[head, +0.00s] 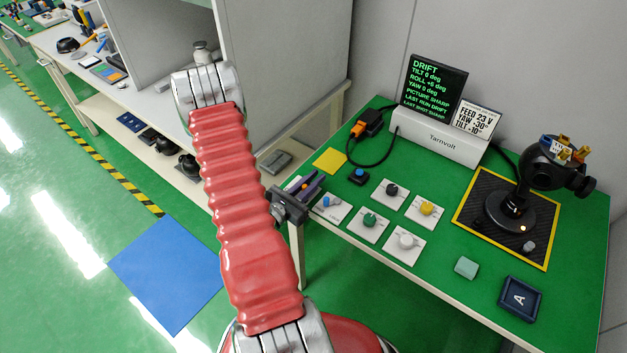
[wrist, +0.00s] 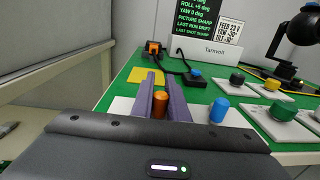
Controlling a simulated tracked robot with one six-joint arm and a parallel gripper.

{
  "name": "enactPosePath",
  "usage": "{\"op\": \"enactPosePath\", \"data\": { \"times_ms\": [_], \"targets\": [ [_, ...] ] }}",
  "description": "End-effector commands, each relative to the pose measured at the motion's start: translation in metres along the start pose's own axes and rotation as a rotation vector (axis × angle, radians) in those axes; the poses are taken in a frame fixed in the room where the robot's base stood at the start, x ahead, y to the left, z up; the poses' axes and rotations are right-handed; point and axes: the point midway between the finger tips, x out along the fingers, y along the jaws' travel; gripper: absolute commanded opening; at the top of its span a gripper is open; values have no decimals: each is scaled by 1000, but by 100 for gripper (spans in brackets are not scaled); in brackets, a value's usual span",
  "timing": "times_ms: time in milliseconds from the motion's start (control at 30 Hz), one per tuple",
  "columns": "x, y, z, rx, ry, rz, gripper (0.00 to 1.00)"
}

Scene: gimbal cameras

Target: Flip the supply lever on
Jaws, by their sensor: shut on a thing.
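My gripper (head: 308,188) reaches over the front-left edge of the green bench, at a white plate (head: 330,212). In the wrist view its two purple fingers (wrist: 160,98) are shut on an upright orange-copper cylinder (wrist: 160,104), which looks like the supply lever's handle. The lever's base is hidden behind the gripper body, so its on or off position cannot be told. A blue knob (wrist: 218,109) stands just right of the fingers, apart from them; it also shows in the head view (head: 326,201).
Other plates carry black (head: 391,188), yellow (head: 427,208), green (head: 369,219) and white (head: 405,240) knobs. Behind are a blue-topped button (head: 359,176), a yellow pad (head: 330,161), and the Tarnvolt unit (head: 440,143) with its screen. A gimbal camera (head: 545,165) stands right.

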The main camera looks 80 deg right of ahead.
Motion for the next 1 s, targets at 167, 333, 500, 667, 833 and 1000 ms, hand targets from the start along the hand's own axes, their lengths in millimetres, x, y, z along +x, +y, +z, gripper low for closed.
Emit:
{"op": "enactPosePath", "data": {
  "times_ms": [167, 333, 500, 667, 833, 1000],
  "targets": [
    [0, 1, 0, 2, -1, 1, 0],
    [0, 1, 0, 1, -1, 0, 21],
    [0, 0, 0, 1, 0, 0, 33],
    [0, 0, 0, 0, 0, -1, 33],
    [-2, 0, 0, 0, 0, 0, 33],
    [-12, 1, 0, 0, 1, 1, 33]
  ]
}}
